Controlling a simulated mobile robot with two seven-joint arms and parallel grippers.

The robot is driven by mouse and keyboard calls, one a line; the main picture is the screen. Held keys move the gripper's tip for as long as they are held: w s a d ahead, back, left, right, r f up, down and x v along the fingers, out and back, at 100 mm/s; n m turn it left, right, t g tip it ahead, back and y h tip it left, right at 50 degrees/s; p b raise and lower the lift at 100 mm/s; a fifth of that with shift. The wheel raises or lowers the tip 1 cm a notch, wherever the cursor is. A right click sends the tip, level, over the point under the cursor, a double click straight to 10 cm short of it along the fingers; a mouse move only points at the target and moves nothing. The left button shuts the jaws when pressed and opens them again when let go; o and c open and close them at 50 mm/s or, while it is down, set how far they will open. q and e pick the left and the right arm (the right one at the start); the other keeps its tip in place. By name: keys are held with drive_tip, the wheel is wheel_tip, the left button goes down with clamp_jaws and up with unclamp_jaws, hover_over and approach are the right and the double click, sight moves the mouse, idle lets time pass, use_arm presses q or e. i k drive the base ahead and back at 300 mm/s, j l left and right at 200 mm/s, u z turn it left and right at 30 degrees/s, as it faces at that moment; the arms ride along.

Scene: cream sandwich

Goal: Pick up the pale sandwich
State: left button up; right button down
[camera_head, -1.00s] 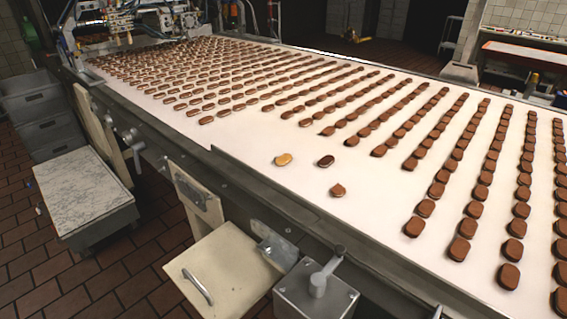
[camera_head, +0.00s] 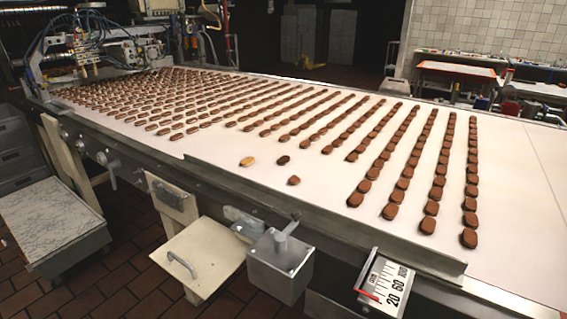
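The pale sandwich (camera_head: 247,161) is a small tan oval lying flat on the white conveyor belt (camera_head: 300,215), near its front edge. A dark brown sandwich (camera_head: 283,160) lies just to its right. A mid-brown one (camera_head: 294,180) lies a little nearer the front edge. The three lie apart from each other, away from the long rows of brown sandwiches (camera_head: 394,183). Neither of my grippers shows in the head view.
A metal rail runs along the belt's front edge. Below it are a grey box with a lever (camera_head: 280,262), a cream panel with a handle (camera_head: 200,255) and a numbered scale (camera_head: 387,286). A marble-topped cart (camera_head: 50,220) stands at the left. The belt's right end is bare.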

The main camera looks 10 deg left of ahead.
sight(246, 162)
drive_tip(key=z, duration=1.7)
drive_tip(key=k+j+z, duration=0.1)
drive_tip(key=j+z, duration=0.15)
drive_tip(key=j, duration=0.15)
drive_tip(key=k+j+z, duration=0.1)
drive_tip(key=j+z, duration=0.2)
drive_tip(key=k+j+z, duration=0.25)
drive_tip(key=j, duration=0.2)
drive_tip(key=i+j, duration=0.05)
